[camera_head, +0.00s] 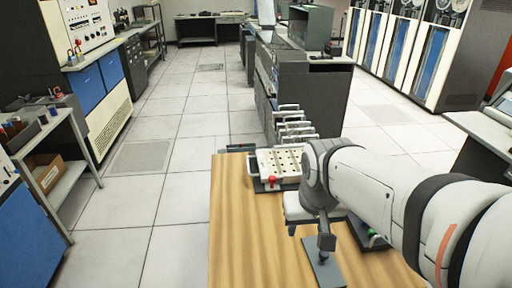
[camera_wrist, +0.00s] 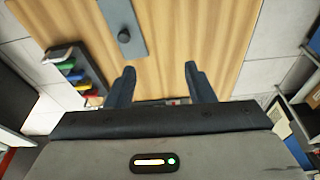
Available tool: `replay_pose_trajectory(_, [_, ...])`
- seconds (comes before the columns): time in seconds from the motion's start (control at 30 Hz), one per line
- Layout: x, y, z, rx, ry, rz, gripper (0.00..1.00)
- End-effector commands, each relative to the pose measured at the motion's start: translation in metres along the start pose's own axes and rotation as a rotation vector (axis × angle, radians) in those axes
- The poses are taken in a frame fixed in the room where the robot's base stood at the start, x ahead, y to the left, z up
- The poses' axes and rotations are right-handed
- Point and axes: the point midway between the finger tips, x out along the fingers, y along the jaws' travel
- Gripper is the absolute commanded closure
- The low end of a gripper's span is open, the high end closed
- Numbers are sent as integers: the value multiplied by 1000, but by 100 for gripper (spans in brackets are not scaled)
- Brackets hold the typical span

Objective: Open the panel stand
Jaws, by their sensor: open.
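My gripper (camera_wrist: 158,86) is open, with two dark fingers apart over the wooden table and nothing between their tips. In the head view, its fingers are not clearly visible. A flat grey plate (camera_head: 322,270) with an upright dark knob (camera_head: 326,241) lies at the table's near side. The wrist view shows the plate (camera_wrist: 112,12) and knob (camera_wrist: 124,37) beyond the fingers, apart from them. A pale panel full of holes (camera_head: 280,161), with a red knob (camera_head: 272,181), sits at the table's far edge, partly hidden by my arm. I cannot tell which part is the panel stand.
A dark rack (camera_wrist: 78,66) with several coloured pieces stands on the table, mostly behind my arm in the head view. The wooden table top (camera_head: 238,235) is bare on its left. Dark cabinets (camera_head: 310,95) with several handles stand beyond the table.

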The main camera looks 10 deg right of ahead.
Motion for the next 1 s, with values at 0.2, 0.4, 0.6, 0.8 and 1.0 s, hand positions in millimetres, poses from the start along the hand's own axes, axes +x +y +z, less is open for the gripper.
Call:
replay_pose_trajectory(0.2, [22, -3, -84, 164, 4, 61, 52])
replay_pose_trajectory(0.4, [55, -11, -163, 326, 29, 117, 52])
replay_pose_trajectory(0.6, [103, -25, -236, 485, 72, 167, 52])
replay_pose_trajectory(0.8, [150, -39, -288, 616, 117, 198, 52])
replay_pose_trajectory(1.0, [175, -47, -311, 684, 144, 211, 52])
